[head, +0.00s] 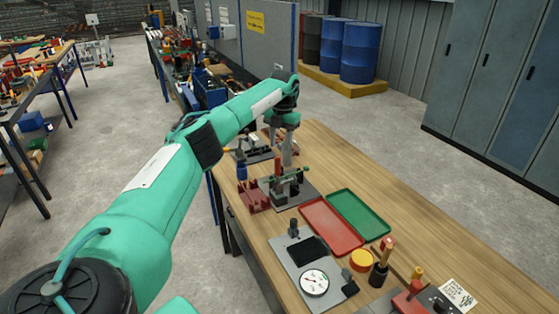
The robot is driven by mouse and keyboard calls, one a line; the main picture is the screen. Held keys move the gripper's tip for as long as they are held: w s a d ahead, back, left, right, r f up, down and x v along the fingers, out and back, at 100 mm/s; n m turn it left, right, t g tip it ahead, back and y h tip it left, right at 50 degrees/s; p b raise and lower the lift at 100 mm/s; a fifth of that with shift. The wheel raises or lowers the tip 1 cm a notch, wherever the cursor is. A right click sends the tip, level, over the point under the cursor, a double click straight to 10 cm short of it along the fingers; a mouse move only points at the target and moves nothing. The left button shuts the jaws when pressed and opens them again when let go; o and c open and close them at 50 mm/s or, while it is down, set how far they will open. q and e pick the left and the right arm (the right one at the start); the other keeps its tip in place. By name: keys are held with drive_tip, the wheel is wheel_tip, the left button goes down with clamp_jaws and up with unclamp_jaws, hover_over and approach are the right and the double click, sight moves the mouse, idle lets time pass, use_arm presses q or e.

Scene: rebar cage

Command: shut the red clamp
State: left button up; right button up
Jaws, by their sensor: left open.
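My left gripper (287,158) hangs down from the green wrist over the far part of the wooden bench. It is over a grey fixture plate (305,195) with small upright parts; its fingertips are small and partly merge with these parts. I cannot tell whether it touches them. A red clamp-like piece (403,302) with an orange-tipped handle stands on a dark base at the lower right, partly cut off by the bottom edge. It is well apart from my left gripper. I cannot tell whether it is open or shut. My right gripper is out of view.
A red tray (331,227) and green tray (359,215) lie mid-bench. Nearer are a dial gauge (314,282), a yellow round item (361,260) and an upright red-handled tool (383,255). A red block (254,198) holds a blue-handled tool.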

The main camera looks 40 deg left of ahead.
use_arm(q)
drive_tip(key=shift+w+r+b, duration=0.15)
drive_tip(key=shift+r+b, duration=0.1)
drive_tip(key=shift+r, duration=1.05)
drive_tip(key=shift+w+r+b, duration=0.1)
drive_tip(key=shift+r+b, duration=0.1)
drive_tip(key=shift+r, duration=1.1)
drive_tip(key=shift+f, duration=0.1)
